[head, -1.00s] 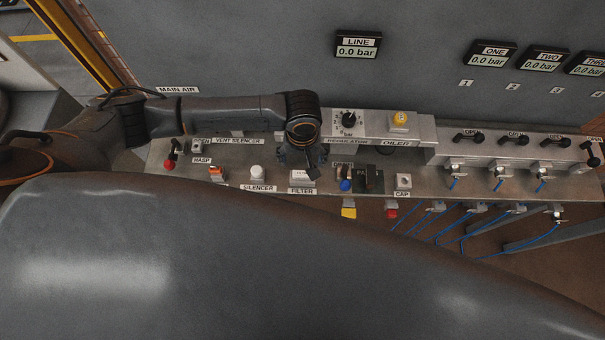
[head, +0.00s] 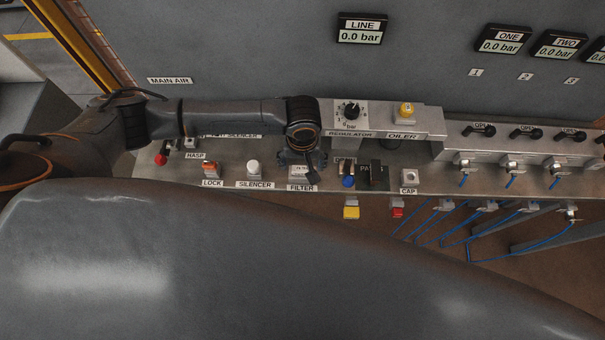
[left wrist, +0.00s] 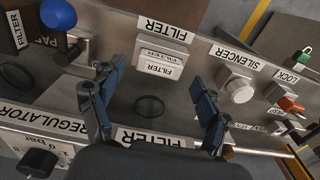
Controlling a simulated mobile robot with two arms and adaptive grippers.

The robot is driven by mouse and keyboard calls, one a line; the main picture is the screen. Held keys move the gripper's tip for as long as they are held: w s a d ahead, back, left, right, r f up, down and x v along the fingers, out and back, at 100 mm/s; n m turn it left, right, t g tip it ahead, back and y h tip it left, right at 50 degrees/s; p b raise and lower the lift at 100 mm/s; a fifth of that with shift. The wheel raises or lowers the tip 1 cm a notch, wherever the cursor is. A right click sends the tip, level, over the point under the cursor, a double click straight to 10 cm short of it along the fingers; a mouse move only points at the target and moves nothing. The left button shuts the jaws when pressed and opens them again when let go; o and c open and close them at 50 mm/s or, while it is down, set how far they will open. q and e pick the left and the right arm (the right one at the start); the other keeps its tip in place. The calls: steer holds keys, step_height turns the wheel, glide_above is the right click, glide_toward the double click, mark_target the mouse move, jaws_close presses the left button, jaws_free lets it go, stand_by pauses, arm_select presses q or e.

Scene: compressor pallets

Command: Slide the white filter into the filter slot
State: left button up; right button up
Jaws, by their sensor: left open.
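The white filter (left wrist: 163,62), a block with FILTER labels, sits on the bench in a holder in the left wrist view. In the head view, it (head: 300,171) is partly covered by my left gripper (head: 303,166). In the left wrist view, my left gripper (left wrist: 156,88) is open and empty. Its two fingers are spread on either side of the filter's near side, and no contact shows. A dark round ring (left wrist: 149,107) lies between the fingers, beside a FILTER label (left wrist: 150,138); I cannot tell whether it is the filter slot. My right gripper is not in view.
The white silencer (left wrist: 238,88) and an orange-topped lock (left wrist: 290,104) stand to the right in the left wrist view. A blue knob (left wrist: 58,14) stands at left. The regulator (head: 350,113) and yellow-topped oiler (head: 406,111) stand behind. A large grey body fills the head view's foreground.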

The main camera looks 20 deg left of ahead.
mark_target(303, 173)
arm_select(q)
steer(key=shift+f, duration=1.25)
steer(key=shift+p, duration=0.3)
stand_by(0.4)
steer(key=shift+p, duration=0.45)
